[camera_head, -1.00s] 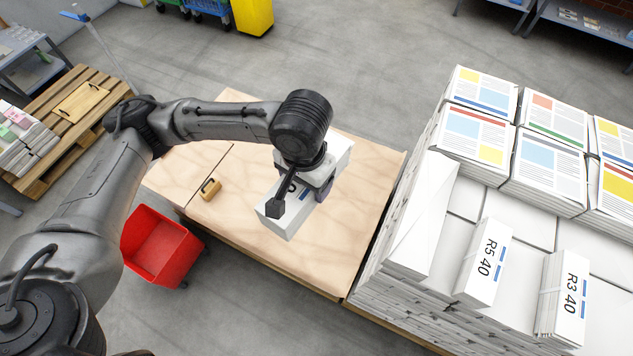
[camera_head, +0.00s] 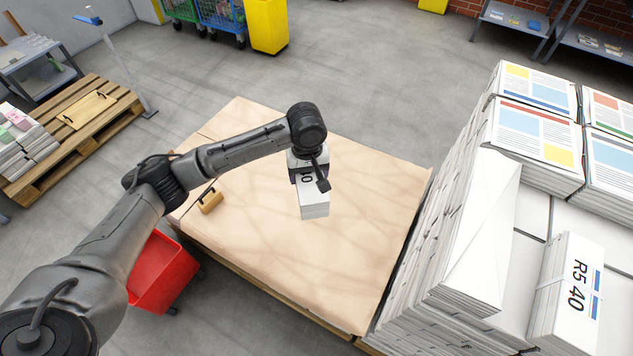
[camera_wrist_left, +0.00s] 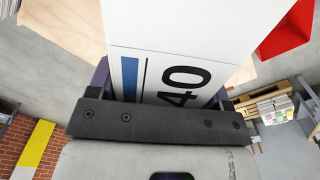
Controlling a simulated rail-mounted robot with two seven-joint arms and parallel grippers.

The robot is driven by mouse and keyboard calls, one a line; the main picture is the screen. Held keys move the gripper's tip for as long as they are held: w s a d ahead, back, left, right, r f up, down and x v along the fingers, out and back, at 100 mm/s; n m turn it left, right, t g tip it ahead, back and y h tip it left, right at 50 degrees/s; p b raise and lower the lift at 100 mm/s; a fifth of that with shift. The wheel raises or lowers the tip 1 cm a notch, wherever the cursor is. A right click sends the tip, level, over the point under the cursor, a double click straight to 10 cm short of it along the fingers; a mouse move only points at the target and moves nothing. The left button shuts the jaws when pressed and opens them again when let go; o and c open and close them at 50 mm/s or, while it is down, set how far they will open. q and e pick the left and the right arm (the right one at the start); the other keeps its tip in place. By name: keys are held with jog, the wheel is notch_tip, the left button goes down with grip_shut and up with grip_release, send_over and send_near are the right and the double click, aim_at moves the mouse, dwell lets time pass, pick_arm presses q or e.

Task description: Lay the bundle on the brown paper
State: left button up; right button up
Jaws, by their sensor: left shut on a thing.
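My left gripper (camera_head: 308,168) is shut on a white bundle (camera_head: 315,205) with black printing on its top. The bundle is over the brown paper (camera_head: 265,250), a broad tan sheet on a low base. Whether the bundle touches the paper is hard to tell; it looks held above it. The gripper and wrist hide the bundle's far part. In the left wrist view the bundle (camera_wrist_left: 200,30) shows a blue bar and "40", between the fingers of the left gripper (camera_wrist_left: 160,92). My right gripper is not in view.
A red bin (camera_head: 160,272) stands at front left, a wooden pallet (camera_head: 115,108) at far left. Much of the paper is clear.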

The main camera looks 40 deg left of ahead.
pick_arm(q)
jog(key=s+a+f+n+b, duration=0.1)
jog(key=a+f+n+b, duration=0.2)
jog(key=f, duration=1)
jog(key=s+a+f+n+b, duration=0.2)
jog(key=a+f+n+b, duration=0.1)
jog(key=a+f+b, duration=0.7)
jog(key=s+a+f+n+b, duration=0.1)
jog(key=a+f+n+b, duration=0.3)
jog(key=a+f+b, duration=0.3)
jog(key=shift+s+a+f, duration=0.25)
jog(key=shift+a+f, duration=1.8)
jog(key=shift+f, duration=2.6)
jog(key=shift+d+f+b, duration=0.1)
jog(key=shift+f+b, duration=0.95)
jog(key=shift+f, duration=2.8)
jog(key=shift+f, duration=0.6)
